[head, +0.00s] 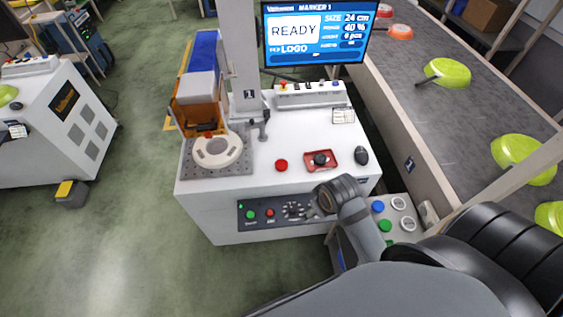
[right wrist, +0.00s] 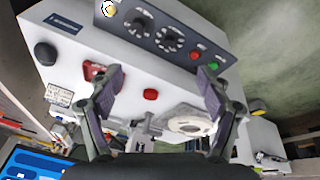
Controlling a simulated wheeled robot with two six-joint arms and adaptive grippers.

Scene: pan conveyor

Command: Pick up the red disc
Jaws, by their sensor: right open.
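The red disc (head: 281,165) lies flat on the white machine top, near its front edge. It also shows in the right wrist view (right wrist: 151,94), between my fingers in the picture but beyond them. My right gripper (right wrist: 160,82) is open and empty. In the head view my right arm reaches in from the lower right and ends in front of the machine, to the right of the disc; its fingers are mostly hidden there. My left gripper is not in view.
A red tray with a black knob (head: 320,160) and a black mouse (head: 361,155) sit right of the disc. A white ring-shaped fixture (head: 217,150) stands left under the orange marker head (head: 199,103). A control panel (head: 290,210) is on the front face. A conveyor (head: 470,110) carries green pans at right.

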